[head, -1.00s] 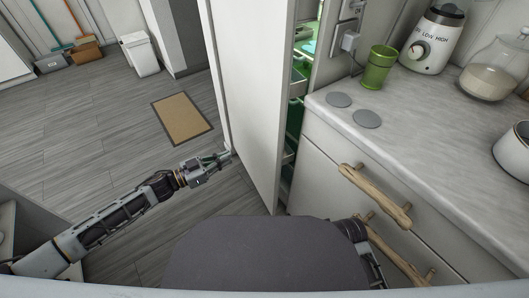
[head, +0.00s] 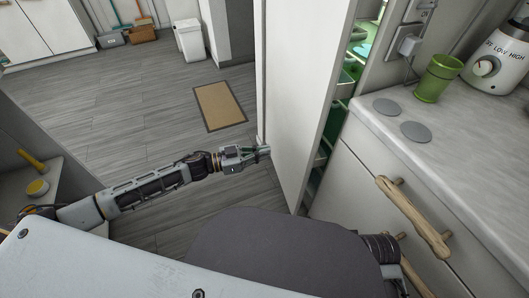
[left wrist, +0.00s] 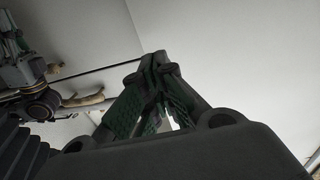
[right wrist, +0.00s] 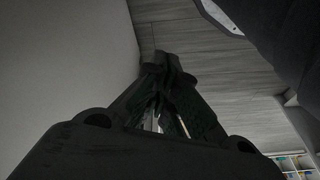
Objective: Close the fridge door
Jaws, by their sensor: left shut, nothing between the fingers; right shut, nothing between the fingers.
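The white fridge door (head: 300,90) stands ajar in the head view, with a gap at its right edge. Through the gap the green-lit fridge interior (head: 345,90) shows shelves or bins. My left gripper (head: 266,151) is shut and empty, its tips at the lower left edge of the door's outer face; I cannot tell if they touch. In the left wrist view the shut fingers (left wrist: 160,75) are in front of a pale panel. My right gripper is hidden in the head view; in the right wrist view its fingers (right wrist: 165,75) are shut and empty, beside a pale surface.
The counter (head: 450,140) at right holds a green cup (head: 438,78), a blender (head: 500,60) and two grey discs (head: 415,131). A drawer with a driftwood handle (head: 415,215) is below. A brown mat (head: 220,106) lies on the open floor at left.

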